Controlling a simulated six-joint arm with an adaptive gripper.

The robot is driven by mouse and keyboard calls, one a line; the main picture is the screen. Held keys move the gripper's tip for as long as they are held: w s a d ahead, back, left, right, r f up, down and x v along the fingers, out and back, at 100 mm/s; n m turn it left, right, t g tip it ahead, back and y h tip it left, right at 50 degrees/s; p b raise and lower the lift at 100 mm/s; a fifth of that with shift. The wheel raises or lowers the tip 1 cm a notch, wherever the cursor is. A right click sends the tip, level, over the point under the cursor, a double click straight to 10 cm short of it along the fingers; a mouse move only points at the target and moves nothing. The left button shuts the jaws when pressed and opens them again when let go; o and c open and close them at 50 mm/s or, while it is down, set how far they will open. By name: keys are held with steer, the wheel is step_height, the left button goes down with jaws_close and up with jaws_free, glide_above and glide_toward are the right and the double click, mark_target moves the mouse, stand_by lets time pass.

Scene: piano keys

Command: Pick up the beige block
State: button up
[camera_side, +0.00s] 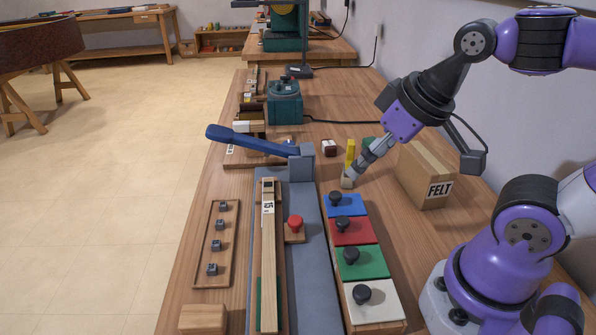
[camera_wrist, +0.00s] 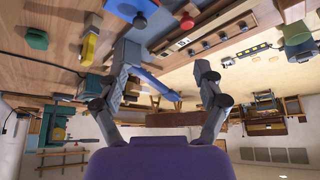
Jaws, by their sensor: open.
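The small beige block (camera_side: 346,183) stands on the bench just beyond the blue lid in the side view. My gripper (camera_side: 355,172) points down and left, with its tips low beside the block; the side view does not show clearly whether they touch. In the wrist view my gripper (camera_wrist: 165,55) is open, its two fingers spread wide with no block between them. A pale block (camera_wrist: 94,22), apparently the beige one, shows there just left of the left finger, near the yellow block (camera_wrist: 88,48).
The yellow block (camera_side: 350,152) and a dark red and white block (camera_side: 329,148) stand close behind. A cardboard FELT box (camera_side: 425,180) stands right of my gripper. Coloured lids with black knobs, such as the blue lid (camera_side: 344,204), lie in front. A blue lever (camera_side: 250,141) reaches left.

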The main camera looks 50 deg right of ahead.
steer(key=n+g, duration=0.6)
steer(key=n, duration=0.3)
glide_above(202, 315)
step_height(202, 315, down, 6)
steer(key=f, duration=0.5)
steer(key=shift+s+a, duration=0.2)
steer(key=shift+a, duration=0.15)
steer(key=f, duration=0.6)
steer(key=shift+w+d, duration=0.25)
steer(key=shift+d, duration=0.05)
steer(key=c, duration=1.2)
